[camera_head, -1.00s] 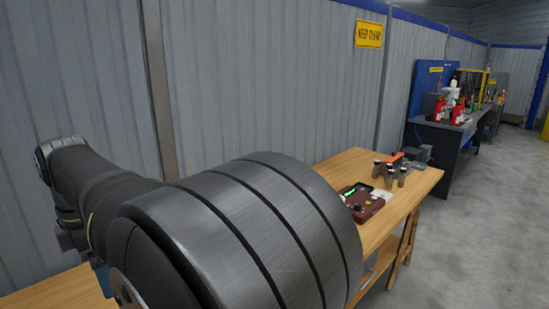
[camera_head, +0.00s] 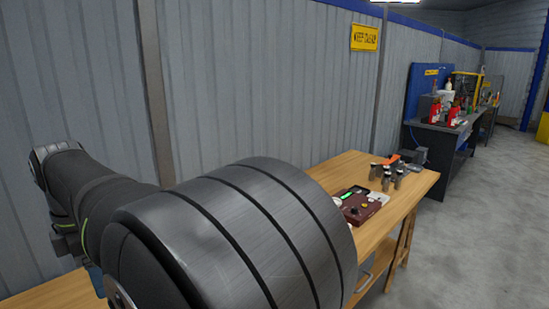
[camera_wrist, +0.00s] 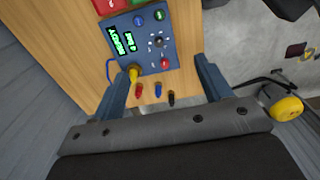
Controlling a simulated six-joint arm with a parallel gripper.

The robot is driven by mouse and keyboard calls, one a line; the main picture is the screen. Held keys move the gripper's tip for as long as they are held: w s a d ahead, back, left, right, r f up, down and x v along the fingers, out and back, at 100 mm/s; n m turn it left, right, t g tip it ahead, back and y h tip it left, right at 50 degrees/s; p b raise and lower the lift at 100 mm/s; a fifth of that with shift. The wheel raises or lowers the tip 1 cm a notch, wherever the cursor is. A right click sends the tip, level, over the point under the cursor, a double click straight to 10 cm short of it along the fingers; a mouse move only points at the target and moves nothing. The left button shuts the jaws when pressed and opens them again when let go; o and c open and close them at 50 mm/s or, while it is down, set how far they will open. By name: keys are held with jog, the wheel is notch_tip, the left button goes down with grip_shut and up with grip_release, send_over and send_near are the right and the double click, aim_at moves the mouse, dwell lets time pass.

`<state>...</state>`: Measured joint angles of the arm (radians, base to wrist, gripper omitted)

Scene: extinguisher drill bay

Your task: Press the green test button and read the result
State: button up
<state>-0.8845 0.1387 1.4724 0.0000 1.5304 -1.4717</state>
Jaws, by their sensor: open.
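In the wrist view a blue tester box (camera_wrist: 148,52) lies on the wooden table. It has a display (camera_wrist: 118,40) with green text, turned and too small to read surely. A green button (camera_wrist: 159,15) is at its upper right, near a blue button (camera_wrist: 139,20). A black knob (camera_wrist: 157,42) and a red button (camera_wrist: 164,63) are below these. My gripper (camera_wrist: 160,62) is open, its fingers apart on either side of the box's lower part, with nothing between them held. In the head view my arm hides the gripper and this box.
A yellow plug (camera_wrist: 133,74) sits at the box's lower edge; red, blue and black plugs (camera_wrist: 158,90) are below. In the head view a dark red box (camera_head: 362,205) with a green display and several dark cylinders (camera_head: 388,175) stand on the table (camera_head: 345,165).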

grip_shut()
dwell(1.4)
